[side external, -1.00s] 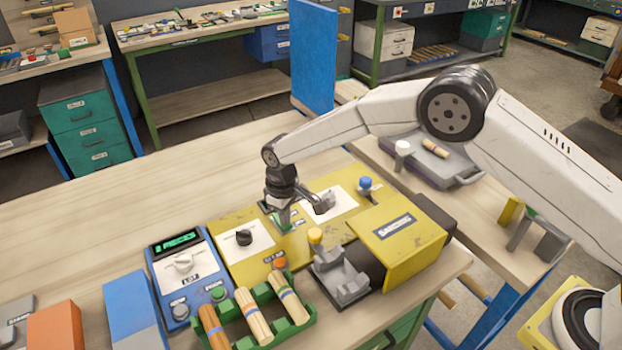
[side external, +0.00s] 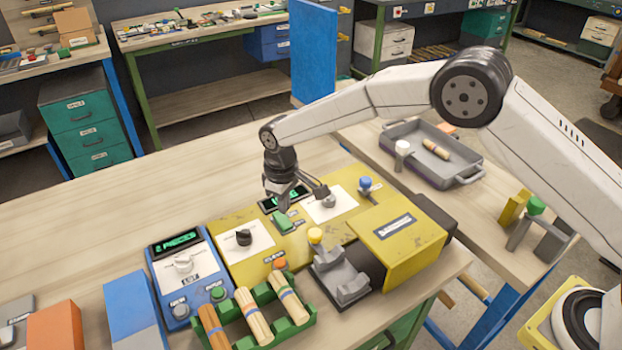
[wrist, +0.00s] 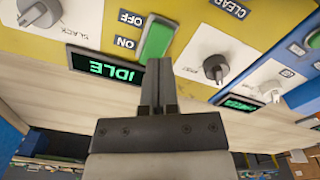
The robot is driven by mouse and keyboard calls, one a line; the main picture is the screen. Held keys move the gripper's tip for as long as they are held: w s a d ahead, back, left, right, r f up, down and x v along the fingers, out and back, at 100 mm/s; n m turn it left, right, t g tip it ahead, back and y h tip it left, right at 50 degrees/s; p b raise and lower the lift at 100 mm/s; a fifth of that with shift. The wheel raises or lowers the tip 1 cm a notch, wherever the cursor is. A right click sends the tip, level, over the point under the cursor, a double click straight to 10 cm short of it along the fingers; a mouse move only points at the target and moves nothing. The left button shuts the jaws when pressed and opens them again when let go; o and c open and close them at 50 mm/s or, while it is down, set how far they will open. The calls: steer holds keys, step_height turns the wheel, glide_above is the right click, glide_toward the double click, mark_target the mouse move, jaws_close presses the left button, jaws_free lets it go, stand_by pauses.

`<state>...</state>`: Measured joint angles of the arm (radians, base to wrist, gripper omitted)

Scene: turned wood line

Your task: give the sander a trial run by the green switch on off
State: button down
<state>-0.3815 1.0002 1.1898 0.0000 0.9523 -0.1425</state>
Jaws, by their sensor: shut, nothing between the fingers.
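The yellow sander (side external: 412,248) stands on the bench with its control panel. The green switch (side external: 284,222) is on that panel, and in the wrist view it is a green rocker (wrist: 156,40) beside ON and OFF labels. I cannot tell which side is pressed. The dark display (wrist: 105,68) near it reads IDLE. My gripper (side external: 282,208) is shut and empty, just above the green switch. In the wrist view the shut fingertips (wrist: 160,65) point at the switch's near end, seemingly apart from it.
A black knob (side external: 244,237) and a grey knob (side external: 328,200) flank the switch. Blue (side external: 366,183) and yellow (side external: 315,236) knobs stand up nearby. A green rack (side external: 302,322) holds wooden pieces. The bench behind is clear.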

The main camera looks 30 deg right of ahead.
mark_target(290, 223)
steer(key=shift+r, duration=1.4)
steer(key=shift+s+d+r, duration=0.15)
steer(key=shift+d+r, duration=0.1)
steer(key=shift+d, duration=0.25)
steer(key=s+d+r+m, duration=0.1)
steer(key=s+d, duration=0.4)
steer(key=s+d+r+m+t, duration=0.1)
steer(key=s+d+r+m, duration=0.1)
steer(key=s+d, duration=0.4)
steer(key=s+d+r+m+t, duration=0.1)
steer(key=s+d+r, duration=0.1)
steer(key=s+d, duration=0.3)
steer(key=shift+s+d+r+m, duration=0.15)
steer(key=shift+s+d+m, duration=0.15)
steer(key=shift+d, duration=0.25)
steer(key=s+d+m, duration=0.1)
steer(key=s+d, duration=0.2)
steer(key=s, duration=0.5)
steer(key=shift+s+d+f+t, duration=0.2)
steer(key=shift+s+f+t, duration=0.1)
steer(key=shift+s+f, duration=0.05)
